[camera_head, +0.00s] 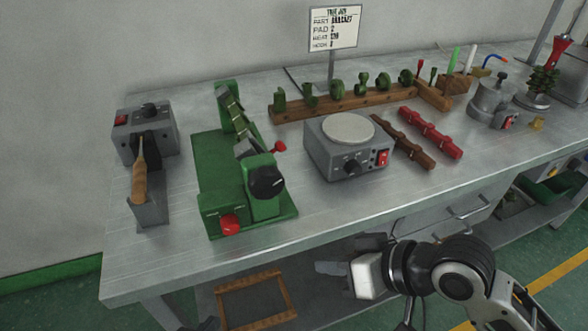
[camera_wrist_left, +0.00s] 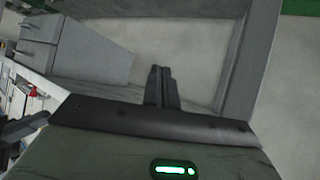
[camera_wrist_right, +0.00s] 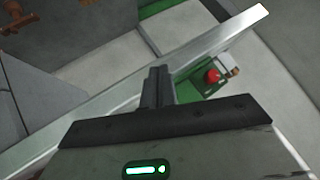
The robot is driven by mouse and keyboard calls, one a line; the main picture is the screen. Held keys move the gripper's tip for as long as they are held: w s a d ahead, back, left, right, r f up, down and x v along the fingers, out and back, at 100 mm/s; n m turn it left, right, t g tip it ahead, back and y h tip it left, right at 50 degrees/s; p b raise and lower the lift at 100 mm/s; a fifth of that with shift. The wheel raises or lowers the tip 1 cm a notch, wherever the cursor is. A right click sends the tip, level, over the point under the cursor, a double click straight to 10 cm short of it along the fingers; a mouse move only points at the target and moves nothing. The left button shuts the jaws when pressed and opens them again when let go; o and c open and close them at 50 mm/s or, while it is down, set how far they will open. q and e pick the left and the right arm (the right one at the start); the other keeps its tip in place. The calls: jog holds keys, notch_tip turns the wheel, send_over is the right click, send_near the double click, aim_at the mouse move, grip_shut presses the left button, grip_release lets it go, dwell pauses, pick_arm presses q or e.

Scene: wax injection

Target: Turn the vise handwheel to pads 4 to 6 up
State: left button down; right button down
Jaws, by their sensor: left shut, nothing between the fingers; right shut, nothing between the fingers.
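The green vise (camera_head: 215,165) stands on the left half of the metal bench, with a row of pads along its sloping jaw; I cannot read their numbers. A round black handwheel (camera_head: 267,182) sits on its near end, with red knobs close by. In the right wrist view a green part of the vise (camera_wrist_right: 203,88) with a red knob shows beyond the bench edge. My right gripper (camera_head: 322,267) is shut and empty in front of the bench, below its front edge and apart from the vise. My left gripper (camera_wrist_left: 162,75) is shut and empty in the left wrist view.
A grey heater box (camera_head: 345,160) with a round plate stands right of the vise. A grey unit with a wood-handled tool (camera_head: 139,180) stands left. A wooden rack (camera_head: 335,103) is behind. A wooden frame (camera_head: 256,300) lies on the lower shelf.

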jog(key=w+d+r+m+t+y, duration=0.1)
jog(key=w+d+r+m+y, duration=0.15)
jog(key=w+r, duration=0.3)
jog(key=w+d+r+m+t+y, duration=0.1)
jog(key=w+d+r+m, duration=0.3)
jog(key=r, duration=0.3)
jog(key=p+x, duration=0.1)
jog(key=x, duration=0.3)
jog(key=s+p+x, duration=0.1)
jog(key=p+x, duration=0.1)
jog(key=x, duration=0.2)
jog(key=s+a+p+x, duration=0.1)
jog(key=x, duration=0.3)
jog(key=shift+w+a+f, duration=0.15)
jog(key=shift+a+f, duration=0.15)
jog(key=shift+f, duration=0.1)
jog(key=shift+a+f, duration=0.3)
jog(key=shift+a, duration=0.05)
pick_arm(q)
jog(key=shift+s+a+r+g, duration=0.15)
jog(key=shift+a+r+g, duration=0.25)
jog(key=shift+r, duration=0.4)
jog(key=shift+f, duration=0.1)
pick_arm(e)
jog(key=shift+f, duration=0.1)
